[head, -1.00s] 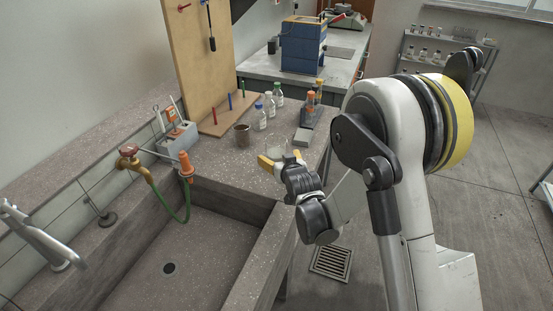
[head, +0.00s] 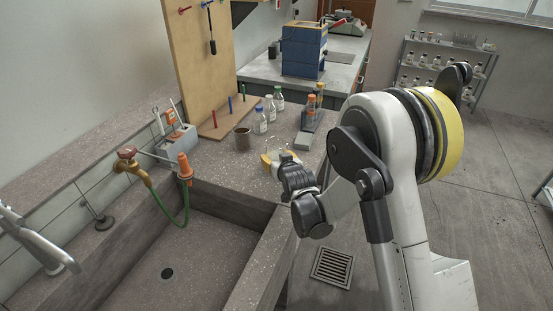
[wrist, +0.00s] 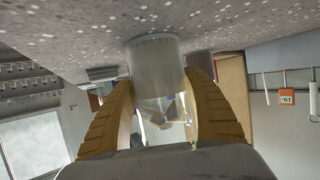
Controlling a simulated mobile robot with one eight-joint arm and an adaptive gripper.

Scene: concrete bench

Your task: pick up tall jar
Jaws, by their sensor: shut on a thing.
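The tall jar (wrist: 155,68) is a clear, see-through cylinder. In the wrist view it sits between the two yellow fingers of my gripper (wrist: 165,118), which are shut on its sides. The wrist picture is upside down, with the speckled bench at the top, close to the jar's far end. I cannot tell whether the jar touches the bench. In the head view my gripper (head: 280,161) is at the front right of the bench, and the jar (head: 286,156) shows faintly there, partly hidden by the fingers and wrist.
A brown cup (head: 242,139) stands to the left on the bench (head: 222,165). The sink (head: 200,248) lies at the front left, with a tap (head: 135,165).

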